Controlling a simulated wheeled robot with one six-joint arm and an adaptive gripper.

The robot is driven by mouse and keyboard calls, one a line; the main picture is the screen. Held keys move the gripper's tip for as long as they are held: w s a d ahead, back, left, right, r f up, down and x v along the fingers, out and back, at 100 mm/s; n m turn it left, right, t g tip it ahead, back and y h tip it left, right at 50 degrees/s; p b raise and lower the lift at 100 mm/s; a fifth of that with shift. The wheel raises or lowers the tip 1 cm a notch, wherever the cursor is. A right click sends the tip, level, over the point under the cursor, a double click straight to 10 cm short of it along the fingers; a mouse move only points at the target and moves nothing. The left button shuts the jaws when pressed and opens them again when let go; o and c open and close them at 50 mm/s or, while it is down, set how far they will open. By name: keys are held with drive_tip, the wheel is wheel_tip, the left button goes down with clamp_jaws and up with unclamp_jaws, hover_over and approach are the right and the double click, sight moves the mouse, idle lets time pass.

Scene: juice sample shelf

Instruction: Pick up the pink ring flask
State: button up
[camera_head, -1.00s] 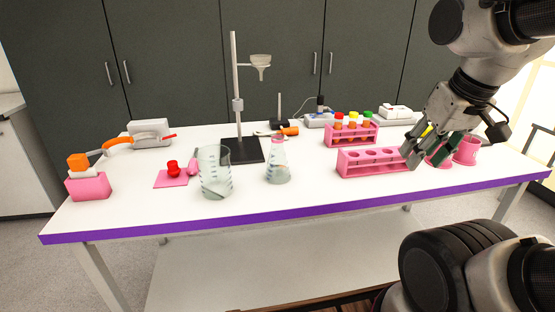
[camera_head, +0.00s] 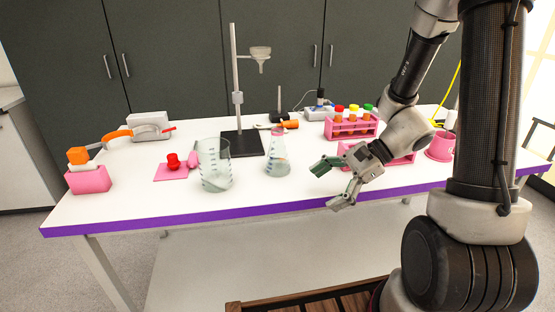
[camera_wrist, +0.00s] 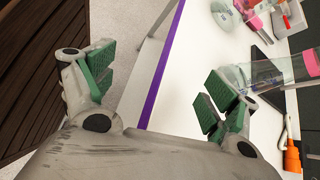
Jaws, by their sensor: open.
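The pink ring flask (camera_head: 278,160) is a clear conical flask with blue marks and a pink ring at its neck. It stands upright on the white table, right of the clear beaker (camera_head: 213,168). My gripper (camera_head: 333,186) is open and empty near the table's front edge, to the right of the flask and apart from it. In the wrist view the green-padded fingers (camera_wrist: 155,82) are spread wide over the table edge. The flask (camera_wrist: 268,74) shows there just beyond the right finger, which overlaps part of its base.
A stand (camera_head: 238,100) with a funnel rises behind the flask. An orange-handled tool (camera_head: 289,131) lies behind it. Pink racks (camera_head: 352,133), one with capped tubes, and a pink mug (camera_head: 440,147) are at right. A pink holder (camera_head: 88,180) is far left. The front strip is clear.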

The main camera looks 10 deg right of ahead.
sight(278, 153)
drive_tip(key=w+m+t, duration=0.1)
drive_tip(key=w+m, duration=0.1)
drive_tip(key=w, duration=0.1)
drive_tip(key=w+a+m+t, duration=0.1)
drive_tip(key=w+m, duration=0.1)
drive_tip(key=w, duration=0.1)
drive_tip(key=w+a+m+t+y, duration=0.1)
drive_tip(key=w+m+t, duration=0.1)
drive_tip(key=shift+w+a+r, duration=0.2)
drive_tip(key=shift+w+a, duration=0.05)
drive_tip(key=shift+w, duration=0.15)
drive_tip(key=w+m+t, duration=0.1)
drive_tip(key=w+r+m+t, duration=0.1)
drive_tip(key=w, duration=0.1)
drive_tip(key=w+r+m, duration=0.1)
drive_tip(key=shift+w+a+r+t, duration=0.15)
drive_tip(key=shift+w+r+t, duration=0.1)
drive_tip(key=shift+t, duration=0.15)
drive_tip(key=shift+w+a, duration=0.15)
drive_tip(key=shift+a, duration=0.05)
drive_tip(key=x, duration=0.7)
drive_tip(key=shift+a, duration=0.3)
drive_tip(key=c, duration=1.2)
drive_tip(key=shift+r, duration=0.2)
drive_tip(key=shift+r, duration=4.85)
